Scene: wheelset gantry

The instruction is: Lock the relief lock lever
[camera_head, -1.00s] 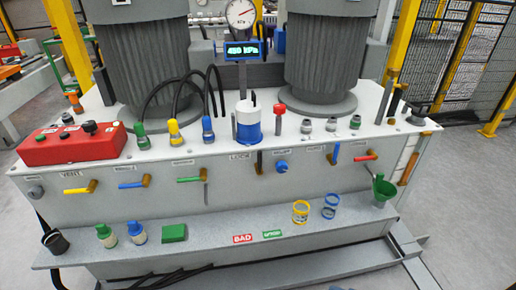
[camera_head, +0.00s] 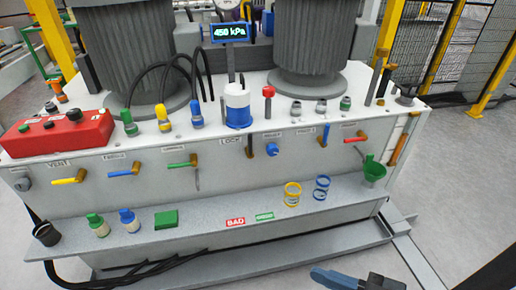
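A lever with an orange hub (camera_head: 249,152) sits on the front panel beside a label reading LOCK (camera_head: 230,141). It is seen nearly end-on, so its handle direction is hard to tell. A blue knob (camera_head: 272,149) is just right of it. A blue and black part that looks like my gripper (camera_head: 350,281) enters at the bottom right edge, well below and in front of the panel, touching none of the levers. Its fingertips cannot be made out, nor whether it is open or holds anything.
Other levers, yellow (camera_head: 68,181), blue (camera_head: 124,173) and green (camera_head: 181,164), line the panel. The display (camera_head: 230,32) reads about 450 kPa.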

